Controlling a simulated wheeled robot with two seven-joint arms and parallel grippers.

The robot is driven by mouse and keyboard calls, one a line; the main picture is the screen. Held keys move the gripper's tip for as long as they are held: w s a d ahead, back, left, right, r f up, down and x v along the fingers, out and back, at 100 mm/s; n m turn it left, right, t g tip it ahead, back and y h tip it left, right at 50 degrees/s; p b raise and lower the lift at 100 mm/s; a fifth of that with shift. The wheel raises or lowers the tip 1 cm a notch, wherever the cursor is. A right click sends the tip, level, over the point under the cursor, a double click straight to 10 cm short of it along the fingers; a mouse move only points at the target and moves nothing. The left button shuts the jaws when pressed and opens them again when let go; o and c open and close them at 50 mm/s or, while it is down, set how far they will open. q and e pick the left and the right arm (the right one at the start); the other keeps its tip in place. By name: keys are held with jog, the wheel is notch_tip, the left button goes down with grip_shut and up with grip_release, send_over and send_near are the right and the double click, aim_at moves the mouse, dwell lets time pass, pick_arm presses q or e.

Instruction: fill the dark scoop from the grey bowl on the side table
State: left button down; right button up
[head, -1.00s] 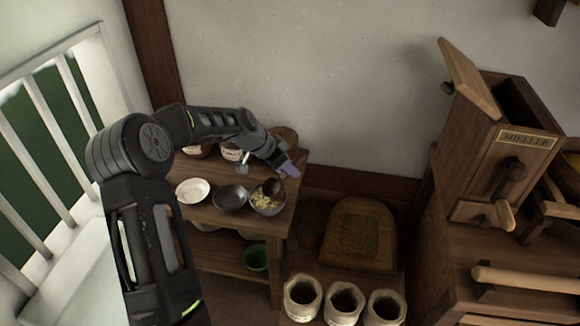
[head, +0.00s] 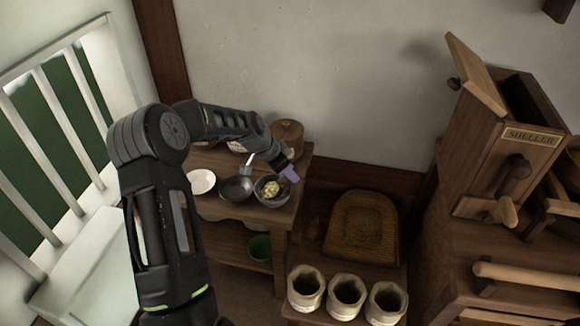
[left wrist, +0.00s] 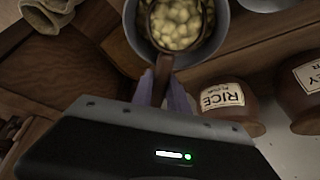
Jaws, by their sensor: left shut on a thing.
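The grey bowl (head: 262,198) stands on the side table (head: 236,211), at its right front, with pale yellow pieces in it. My left gripper (head: 289,173) is over the bowl's right back side. In the left wrist view its fingers (left wrist: 163,92) are shut on the brown handle of the dark scoop (left wrist: 163,70). The scoop's cup is heaped with pale yellow pieces and lies within the outline of the grey bowl (left wrist: 133,32); whether it still touches the contents I cannot tell. My right gripper is in neither view.
A dark empty bowl (head: 236,189) and a white dish (head: 201,181) stand left of the grey bowl. A rice jar (left wrist: 228,100) is close by. A green bowl (head: 259,248) is on the lower shelf.

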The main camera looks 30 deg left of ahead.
aim_at(296, 167)
pick_arm(q)
jog(key=shift+w+d+r+g+y+p, duration=0.1)
jog(key=shift+w+d+g+y+p, duration=0.25)
jog(key=shift+g+p, duration=0.4)
jog(key=shift+w+d+r+g+y+p, duration=0.15)
jog(key=shift+w+g+y+p, duration=0.3)
jog(key=shift+p, duration=0.45)
jog(key=shift+w+f+g+y+p, duration=0.15)
jog(key=shift+g+y+p, duration=0.35)
jog(key=shift+g, duration=0.5)
notch_tip(296, 167, up, 2)
jog(key=shift+a+r+p, duration=0.1)
jog(key=shift+r+p, duration=0.05)
jog(key=shift+p, duration=0.55)
jog(key=shift+r+g+p, duration=0.4)
jog(key=shift+r+p, duration=0.55)
jog(key=shift+r, duration=0.45)
